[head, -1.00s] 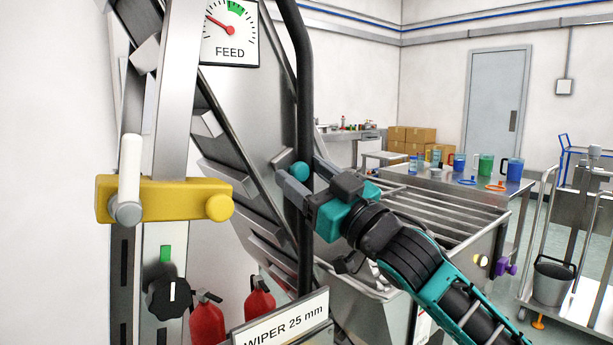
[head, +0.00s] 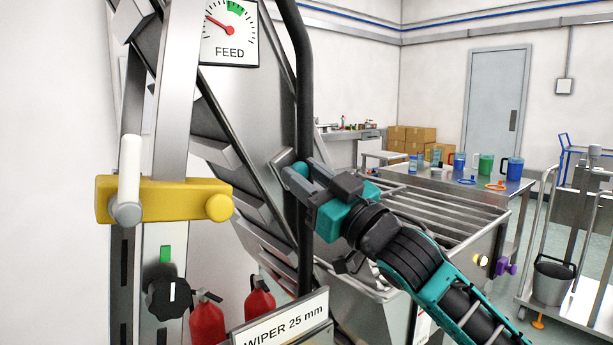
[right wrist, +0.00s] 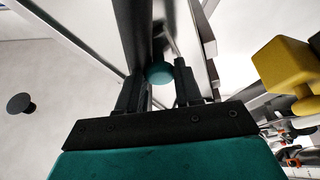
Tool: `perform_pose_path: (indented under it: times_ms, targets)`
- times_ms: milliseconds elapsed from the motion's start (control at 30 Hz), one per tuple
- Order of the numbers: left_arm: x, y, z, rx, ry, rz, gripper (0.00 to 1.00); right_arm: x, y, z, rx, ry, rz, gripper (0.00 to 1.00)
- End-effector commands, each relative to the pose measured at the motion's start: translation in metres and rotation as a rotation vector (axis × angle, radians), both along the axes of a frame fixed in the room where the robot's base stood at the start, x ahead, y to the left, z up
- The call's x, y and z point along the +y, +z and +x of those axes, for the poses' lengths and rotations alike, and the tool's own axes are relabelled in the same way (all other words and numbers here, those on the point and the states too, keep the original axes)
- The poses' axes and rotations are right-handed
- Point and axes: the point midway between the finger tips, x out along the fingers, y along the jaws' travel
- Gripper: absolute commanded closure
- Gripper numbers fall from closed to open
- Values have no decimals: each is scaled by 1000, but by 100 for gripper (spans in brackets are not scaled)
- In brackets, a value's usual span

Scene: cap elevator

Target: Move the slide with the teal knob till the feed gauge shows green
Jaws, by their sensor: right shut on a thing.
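The teal knob (head: 300,169) sits beside the dark upright tube of the elevator. My right gripper (head: 293,173) is shut on it, and its fingers hide part of the knob in the head view. In the right wrist view the round teal knob (right wrist: 159,73) shows between the two dark fingers (right wrist: 159,88). The feed gauge (head: 230,32) is at the top left; its red needle points to the upper left, outside the green band at the top. The slide itself is mostly hidden. My left gripper is not in view.
A yellow block (head: 165,200) with a white handle (head: 130,168) stands left of the knob. Below are a black dial (head: 168,298), red extinguishers (head: 207,320) and a "WIPER 25 mm" sign (head: 285,328). A slatted conveyor (head: 440,212) lies behind my right arm.

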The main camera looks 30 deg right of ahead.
Motion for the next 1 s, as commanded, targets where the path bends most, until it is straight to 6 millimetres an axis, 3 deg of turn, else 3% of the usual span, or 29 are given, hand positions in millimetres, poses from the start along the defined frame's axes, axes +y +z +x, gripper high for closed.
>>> perform_pose_path:
  times_ms: [300, 667, 700, 933, 1000]
  targets:
    - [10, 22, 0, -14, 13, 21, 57, 7, 33, -1, -3, 0, 2, 100]
    - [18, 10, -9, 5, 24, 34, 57, 8, 32, -1, -5, 1, -1, 100]
    - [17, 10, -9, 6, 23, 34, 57, 8, 32, -1, -5, 1, -1, 62]
    - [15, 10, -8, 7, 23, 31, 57, 8, 31, -1, -3, 0, -1, 40]
    - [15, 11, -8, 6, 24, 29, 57, 8, 31, -1, -2, 0, 0, 40]
